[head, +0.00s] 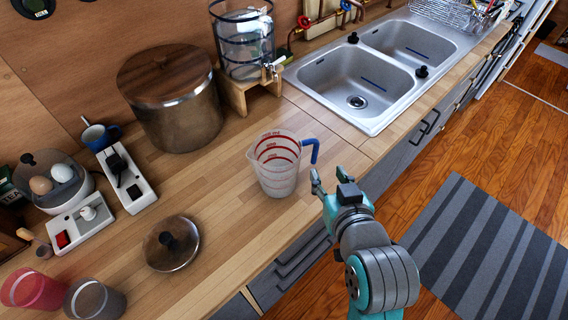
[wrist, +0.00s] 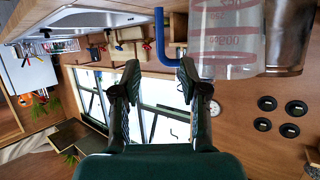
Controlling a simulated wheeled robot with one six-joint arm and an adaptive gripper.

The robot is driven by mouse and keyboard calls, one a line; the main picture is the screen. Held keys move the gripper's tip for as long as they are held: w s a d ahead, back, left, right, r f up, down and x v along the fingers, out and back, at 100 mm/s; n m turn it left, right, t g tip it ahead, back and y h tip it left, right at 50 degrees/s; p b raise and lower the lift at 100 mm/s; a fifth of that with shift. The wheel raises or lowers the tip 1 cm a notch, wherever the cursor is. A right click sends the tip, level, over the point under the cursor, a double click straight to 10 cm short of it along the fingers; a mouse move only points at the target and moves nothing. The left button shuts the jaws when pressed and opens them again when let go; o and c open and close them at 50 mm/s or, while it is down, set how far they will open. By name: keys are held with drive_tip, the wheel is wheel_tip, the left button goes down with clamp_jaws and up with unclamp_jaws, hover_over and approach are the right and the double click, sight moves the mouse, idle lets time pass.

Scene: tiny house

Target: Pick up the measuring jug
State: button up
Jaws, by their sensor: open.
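The measuring jug (head: 277,172) stands upright on the wooden counter, clear with red markings and a blue handle (head: 311,147) facing right. My gripper (head: 329,186) is at the counter's front edge, right of the jug and close to the handle. It is open and empty. In the wrist view, which looks upside down, the jug (wrist: 226,45) is at the top right. Its blue handle (wrist: 160,40) shows just beyond the gap between my fingertips (wrist: 160,73). I cannot tell whether a finger touches it.
A large wooden-lidded pot (head: 170,105) stands behind the jug, with a water dispenser (head: 243,45) near it. A glass lid (head: 172,243) lies to the left front. The double sink (head: 355,80) is at the back right. Counter around the jug is clear.

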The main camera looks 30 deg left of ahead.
sight(317, 151)
drive_tip(key=x, duration=0.5)
drive_tip(key=shift+w+a+r, duration=0.1)
drive_tip(key=shift+a+r, duration=0.1)
drive_tip(key=shift+a, duration=0.15)
drive_tip(key=shift+x, duration=2.75)
drive_tip(key=shift+w+d, duration=0.15)
drive_tip(key=shift+d, duration=0.05)
clamp_jaws()
